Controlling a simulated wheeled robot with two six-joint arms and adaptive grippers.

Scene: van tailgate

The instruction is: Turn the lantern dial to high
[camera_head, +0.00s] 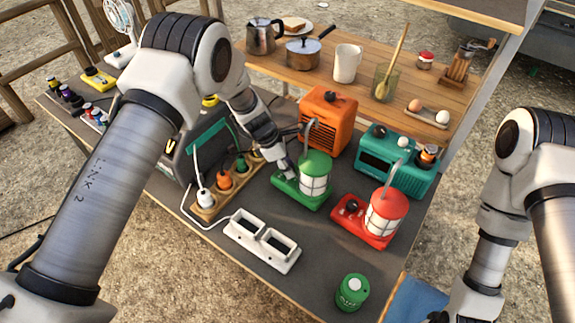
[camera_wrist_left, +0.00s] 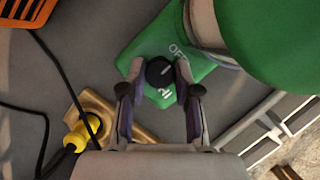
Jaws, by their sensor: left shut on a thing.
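The green lantern (camera_head: 316,175) stands upright on the dark table, with a black round dial (camera_wrist_left: 159,72) on its green base. My left gripper (camera_head: 284,168) reaches down at the base's left side. In the left wrist view, its fingertips (camera_wrist_left: 160,75) are shut on the dial from both sides. White lettering reading OFF shows beside the dial, with other letters partly hidden below; the dial's exact setting is unclear. A red lantern (camera_head: 383,212) stands to the right. My right gripper is mostly cut off at the bottom right of the head view.
A power strip with plugs (camera_head: 224,182) lies left of the lantern. An orange heater (camera_head: 327,118) and a teal radio (camera_head: 396,165) stand behind. Cables run near the gripper.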

